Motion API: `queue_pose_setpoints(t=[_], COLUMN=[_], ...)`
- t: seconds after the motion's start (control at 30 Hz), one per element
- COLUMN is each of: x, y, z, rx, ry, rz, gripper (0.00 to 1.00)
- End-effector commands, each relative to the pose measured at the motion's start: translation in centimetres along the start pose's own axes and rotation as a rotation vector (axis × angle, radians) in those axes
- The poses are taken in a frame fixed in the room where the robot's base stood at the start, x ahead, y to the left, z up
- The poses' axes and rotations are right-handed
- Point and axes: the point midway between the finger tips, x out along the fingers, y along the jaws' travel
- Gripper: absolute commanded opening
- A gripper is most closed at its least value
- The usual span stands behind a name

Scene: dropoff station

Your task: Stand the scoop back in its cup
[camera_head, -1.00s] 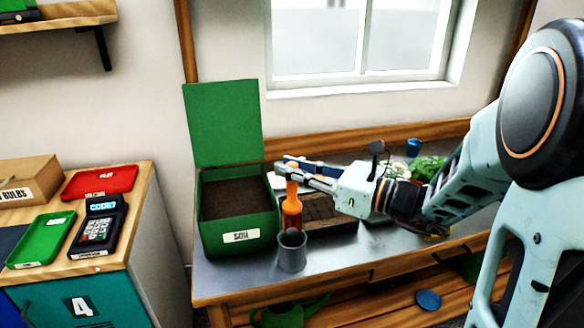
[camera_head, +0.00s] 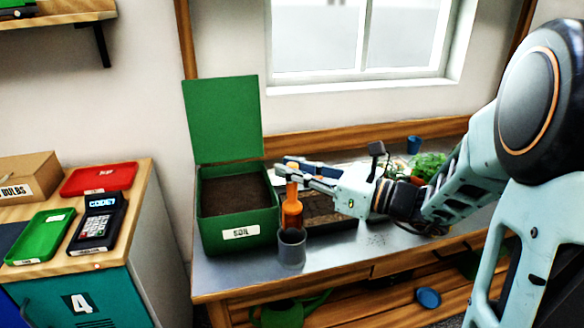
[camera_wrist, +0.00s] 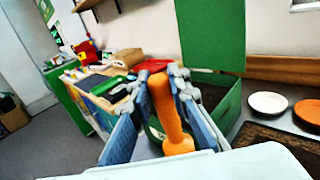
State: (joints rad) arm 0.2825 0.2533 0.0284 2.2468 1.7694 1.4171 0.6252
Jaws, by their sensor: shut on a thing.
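The orange scoop (camera_head: 291,212) is upright in the head view, with its handle between the fingers of my gripper (camera_head: 292,171). My gripper is shut on the handle, which also shows as an orange shaft in the wrist view (camera_wrist: 164,108). The grey cup (camera_head: 291,251) stands near the front edge of the metal worktop. The scoop's lower part meets the cup's rim in the picture. Its lowest end is hidden, and I cannot tell whether it is inside the cup or just behind it.
The open green soil box (camera_head: 238,232) stands just left of the cup, its lid raised. A dark planting tray (camera_head: 338,224) lies behind and right of the cup. A green plant (camera_head: 429,165) and blue cup (camera_head: 413,145) are farther right. The worktop's front edge (camera_head: 235,292) is close.

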Motion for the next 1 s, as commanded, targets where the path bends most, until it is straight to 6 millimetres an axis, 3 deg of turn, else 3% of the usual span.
queue_pose_setpoints(t=[1.0], x=[0.0], y=[0.0], z=[-1.2], rx=[0.0], ry=[-0.001], rz=[0.0], gripper=[0.0])
